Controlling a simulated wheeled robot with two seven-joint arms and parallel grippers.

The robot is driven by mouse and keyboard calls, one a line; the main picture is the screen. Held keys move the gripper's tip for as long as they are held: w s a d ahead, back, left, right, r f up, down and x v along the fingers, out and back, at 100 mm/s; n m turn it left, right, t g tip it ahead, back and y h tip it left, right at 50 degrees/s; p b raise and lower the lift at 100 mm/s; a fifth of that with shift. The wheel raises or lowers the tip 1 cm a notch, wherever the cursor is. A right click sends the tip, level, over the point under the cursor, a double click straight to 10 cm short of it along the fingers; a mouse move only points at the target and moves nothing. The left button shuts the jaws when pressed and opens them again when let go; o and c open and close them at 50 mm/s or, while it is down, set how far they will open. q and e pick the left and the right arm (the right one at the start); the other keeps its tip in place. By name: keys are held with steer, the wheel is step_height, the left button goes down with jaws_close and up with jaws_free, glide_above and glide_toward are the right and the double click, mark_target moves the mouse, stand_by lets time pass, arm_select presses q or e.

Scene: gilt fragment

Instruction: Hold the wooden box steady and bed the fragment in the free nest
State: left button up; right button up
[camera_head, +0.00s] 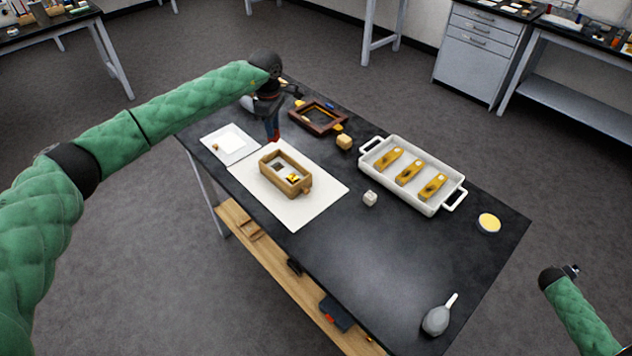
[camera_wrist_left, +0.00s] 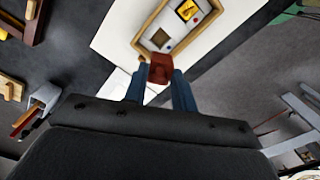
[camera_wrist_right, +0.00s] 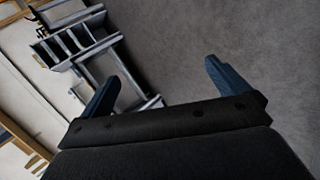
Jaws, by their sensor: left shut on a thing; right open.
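The wooden box (camera_head: 270,177) stands on a white sheet on the dark table, with a knob at its right end. Inside it a yellow and black piece (camera_wrist_left: 186,10) lies in one recess, and a grey square (camera_wrist_left: 160,38) shows nearer my gripper. My left gripper (camera_head: 273,137) is shut on a small red-brown block (camera_wrist_left: 160,68); whether this is the fragment I cannot tell. The block is over the sheet, behind the box in the head view, and seems apart from it. My right gripper (camera_wrist_right: 160,82) is open and empty, away from the table over the floor.
The white sheet (camera_head: 308,208) lies under the box. A white tray (camera_head: 402,198) holds three yellow pieces. A dark wooden frame (camera_head: 300,118), wooden block (camera_head: 344,142), pale cube (camera_head: 370,199), yellow dish (camera_head: 489,222) and grey blower (camera_head: 436,320) lie around.

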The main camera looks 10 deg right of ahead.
steer(key=w+d+r+t+h, duration=0.1)
steer(key=w+r+t, duration=0.1)
steer(key=w+r, duration=0.65)
steer(key=w+d+r+t, duration=0.1)
steer(key=w+r, duration=0.5)
steer(key=r, duration=0.5)
steer(key=w+a+r+n+t+y, duration=0.1)
steer(key=w+a+r+t+y, duration=0.25)
steer(key=w+a, duration=0.5)
steer(key=w+a+r+t+y, duration=0.2)
steer(key=w+a+r, duration=0.3)
steer(key=a, duration=0.7)
steer(key=w+a+r+n+t+y, duration=0.1)
steer(key=w+a+r+t+y, duration=0.25)
steer(key=w+a, duration=0.5)
steer(key=a+r+n+y, duration=0.1)
steer(key=a+r+y, duration=0.3)
steer(key=a, duration=1)
steer(key=a+r+n+y, duration=0.1)
steer(key=a+r+y, duration=0.2)
steer(key=a, duration=1.1)
steer(key=g+y, duration=0.3)
steer(key=g, duration=0.1)
glide_toward(292, 174)
steer(key=shift+n, duration=0.4)
steer(key=x, duration=0.9)
steer(key=shift+w+a+r, duration=0.25)
steer(key=shift+w+a, duration=0.05)
steer(key=shift+w, duration=0.05)
